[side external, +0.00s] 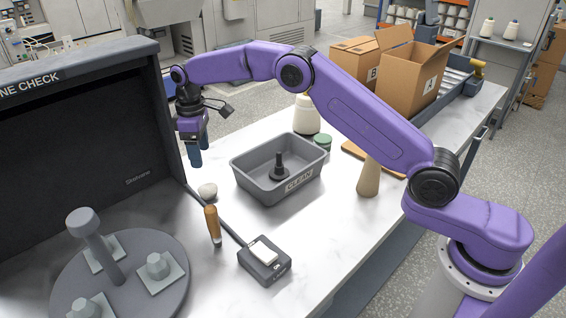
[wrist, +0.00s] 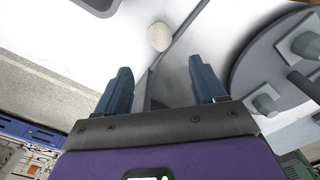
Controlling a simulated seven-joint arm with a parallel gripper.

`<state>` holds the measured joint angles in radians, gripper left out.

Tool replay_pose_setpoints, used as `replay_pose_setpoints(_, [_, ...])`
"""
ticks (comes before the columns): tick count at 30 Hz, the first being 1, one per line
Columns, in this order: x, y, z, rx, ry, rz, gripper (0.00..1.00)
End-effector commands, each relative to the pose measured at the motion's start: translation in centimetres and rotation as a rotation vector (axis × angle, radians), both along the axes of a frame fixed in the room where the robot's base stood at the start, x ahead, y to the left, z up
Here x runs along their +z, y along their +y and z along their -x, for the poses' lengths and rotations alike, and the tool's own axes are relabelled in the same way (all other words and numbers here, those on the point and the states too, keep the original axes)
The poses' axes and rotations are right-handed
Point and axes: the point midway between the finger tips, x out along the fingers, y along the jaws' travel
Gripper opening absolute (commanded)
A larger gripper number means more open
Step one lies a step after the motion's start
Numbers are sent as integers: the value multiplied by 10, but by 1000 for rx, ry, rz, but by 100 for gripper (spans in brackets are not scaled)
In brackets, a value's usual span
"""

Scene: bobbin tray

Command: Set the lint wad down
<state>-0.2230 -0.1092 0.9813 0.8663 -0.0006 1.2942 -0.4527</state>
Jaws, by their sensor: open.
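The lint wad (side external: 207,191) is a small off-white lump lying on the white table, left of the grey tray and behind the wooden-handled tool. In the wrist view the lint wad (wrist: 159,36) lies beyond my fingertips, beside a dark strip on the table. My gripper (side external: 197,158) hangs above the table, higher than the wad and apart from it. In the wrist view my gripper (wrist: 158,85) has its two blue fingers spread with nothing between them.
A grey tray (side external: 248,183) marked CLEAN holds a dark spindle-like piece (side external: 279,168). A wooden-handled tool (side external: 212,224), a small black device (side external: 264,262) and a tan cone (side external: 369,178) stand nearby. A round grey plate (side external: 140,245) with pegs and a dark booth (side external: 75,140) are at left.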

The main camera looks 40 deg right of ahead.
Motion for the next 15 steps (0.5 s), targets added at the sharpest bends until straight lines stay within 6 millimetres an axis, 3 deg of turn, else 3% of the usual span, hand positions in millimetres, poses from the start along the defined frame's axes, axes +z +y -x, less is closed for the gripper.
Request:
replay_pose_setpoints(8, [8, 5, 9, 11, -3, -1, 70])
replay_pose_setpoints(11, [21, 12, 27, 29, -5, -2, 70])
replay_pose_setpoints(15, [42, 20, 66, 60, -7, -4, 70])
